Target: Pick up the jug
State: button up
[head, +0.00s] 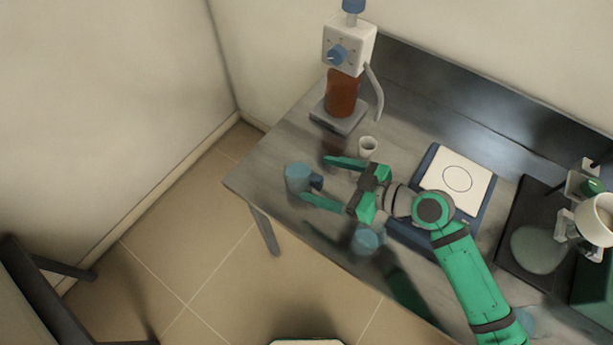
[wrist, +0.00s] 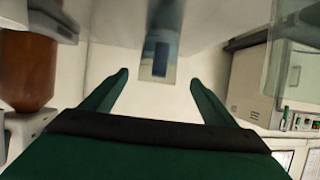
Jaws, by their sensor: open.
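The jug (head: 297,178) is a blue, see-through vessel with a darker blue handle, standing upright near the left end of the metal table. Its handle is on the side toward my gripper. My gripper (head: 314,180) is open, with its two green fingers reaching left, one on each side of the handle. In the wrist view the jug (wrist: 161,38) is straight ahead, its dark handle between and just beyond the fingertips of my gripper (wrist: 159,78). Nothing is held. I cannot tell whether a finger touches the jug.
A small white cup (head: 367,146) stands just behind my gripper. A blue vessel (head: 367,241) is near the table's front edge. A dispenser with a brown bottle (head: 342,94) is at the back left. A flat plate device (head: 457,180) lies right of my gripper.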

aim_at(311, 175)
jog(key=shift+x, duration=3.25)
jog(key=shift+w+d+f, duration=0.1)
jog(key=shift+d+f, duration=0.05)
jog(key=c, duration=1.7)
